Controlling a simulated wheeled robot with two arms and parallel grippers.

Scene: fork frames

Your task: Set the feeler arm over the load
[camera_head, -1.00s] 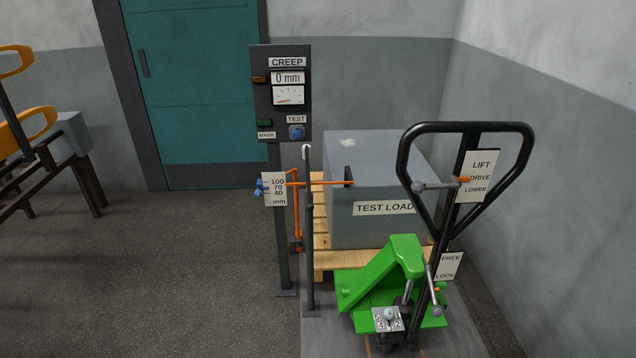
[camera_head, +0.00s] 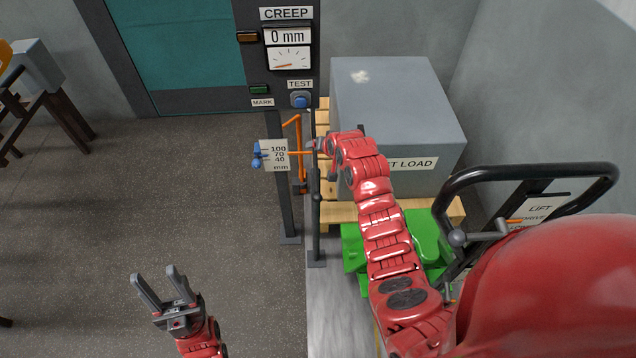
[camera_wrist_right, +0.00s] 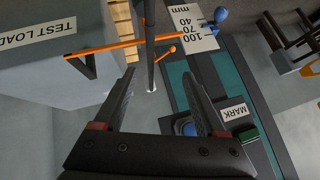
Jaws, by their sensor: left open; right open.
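The orange feeler arm (camera_head: 300,153) runs level from the scale plate (camera_head: 274,155) beside the gauge post. In the right wrist view the feeler arm (camera_wrist_right: 120,44) ends in a dark plate (camera_wrist_right: 82,65) by the side of the grey test load (camera_wrist_right: 60,80). The load (camera_head: 395,95) stands on a wooden pallet (camera_head: 345,213). My right gripper (camera_head: 320,160) is open near the feeler arm and a thin grey post (camera_head: 316,215). In its wrist view the arm crosses beyond the open fingers (camera_wrist_right: 160,85), with nothing held. My left gripper (camera_head: 155,274) is open and empty over the floor.
The creep panel (camera_head: 288,50) reads 0 mm and has a blue TEST button (camera_head: 300,101) and a green MARK button (camera_head: 259,89). A green pallet truck (camera_head: 422,235) with a black handle (camera_head: 530,172) stands at right.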

